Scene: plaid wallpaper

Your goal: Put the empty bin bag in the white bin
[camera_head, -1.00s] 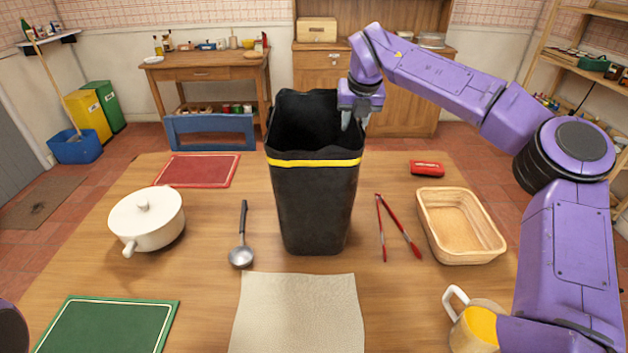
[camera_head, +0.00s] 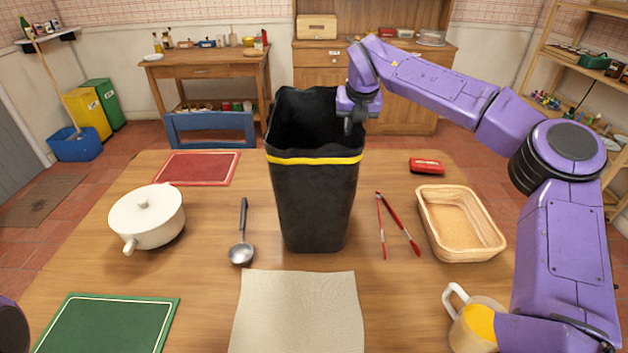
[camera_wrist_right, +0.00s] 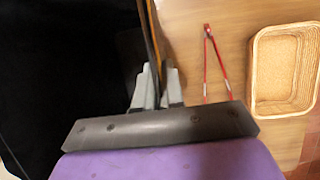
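The black bin bag (camera_head: 312,205), with a yellow band below its rim, stands upright and open-topped on the table. Its inside is dark, and I see nothing in it. I see no white bin in either view. My right gripper (camera_head: 352,122) is at the bag's right rim. In the right wrist view its two fingers (camera_wrist_right: 157,90) are close together on either side of the bag's edge, with the black bag (camera_wrist_right: 70,75) filling the left. The gripper looks shut on that edge. My left gripper is out of view.
Red tongs (camera_head: 397,225), a wicker basket (camera_head: 432,225) and a yellow mug (camera_head: 478,325) are to the right. A ladle (camera_head: 242,240), white pot (camera_head: 148,217), red mat (camera_head: 197,169) and green board (camera_head: 105,325) are to the left. A beige cloth (camera_head: 298,312) lies in front.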

